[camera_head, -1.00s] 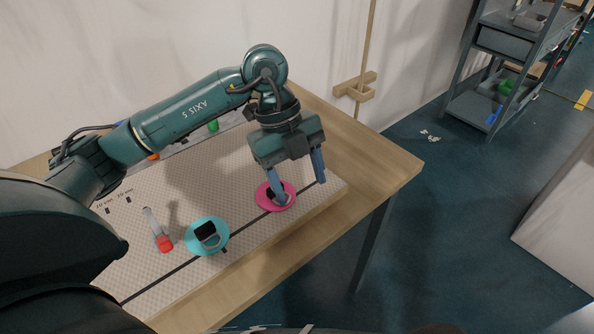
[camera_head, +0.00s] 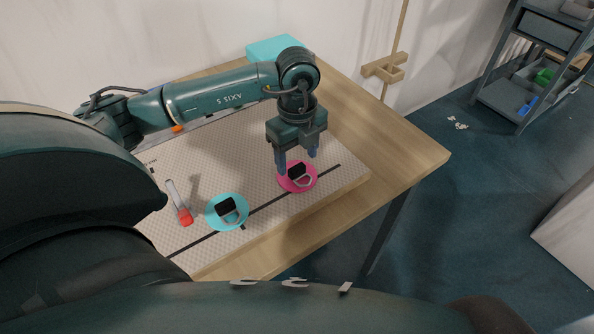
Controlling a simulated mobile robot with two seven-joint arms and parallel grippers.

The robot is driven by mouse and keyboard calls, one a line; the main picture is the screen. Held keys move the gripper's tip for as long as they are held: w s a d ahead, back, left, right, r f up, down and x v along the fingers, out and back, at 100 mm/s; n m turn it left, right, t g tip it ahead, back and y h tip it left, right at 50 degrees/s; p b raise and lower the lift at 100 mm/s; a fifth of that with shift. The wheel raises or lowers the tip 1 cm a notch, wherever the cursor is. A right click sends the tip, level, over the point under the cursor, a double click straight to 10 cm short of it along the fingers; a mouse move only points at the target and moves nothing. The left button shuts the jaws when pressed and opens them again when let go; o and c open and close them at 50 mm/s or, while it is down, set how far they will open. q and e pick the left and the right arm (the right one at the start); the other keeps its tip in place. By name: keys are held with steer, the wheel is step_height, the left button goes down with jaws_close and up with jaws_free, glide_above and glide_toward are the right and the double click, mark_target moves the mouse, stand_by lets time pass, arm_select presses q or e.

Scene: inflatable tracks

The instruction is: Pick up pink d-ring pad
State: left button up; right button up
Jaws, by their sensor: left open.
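The pink d-ring pad (camera_head: 311,183) is a round pink disc with a black strap and a light ring on top. It lies on the pale textured board (camera_head: 263,160) on the wooden table. My left gripper (camera_head: 297,163) is open, with its blue fingers pointing down over the pad's far side. One finger is at the pad's left edge and the other is behind it to the right. I cannot tell whether the fingers touch the pad. My right gripper is not in view.
A turquoise d-ring pad (camera_head: 216,221) lies left of the pink one. A red-tipped clear tube (camera_head: 185,216) lies further left. A turquoise box (camera_head: 274,47) stands at the back of the table. A grey shelf (camera_head: 500,97) stands far right.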

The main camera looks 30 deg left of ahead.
mark_target(297, 167)
arm_select(q)
steer(key=shift+f, duration=1.6)
steer(key=shift+c, duration=0.2)
steer(key=c, duration=1)
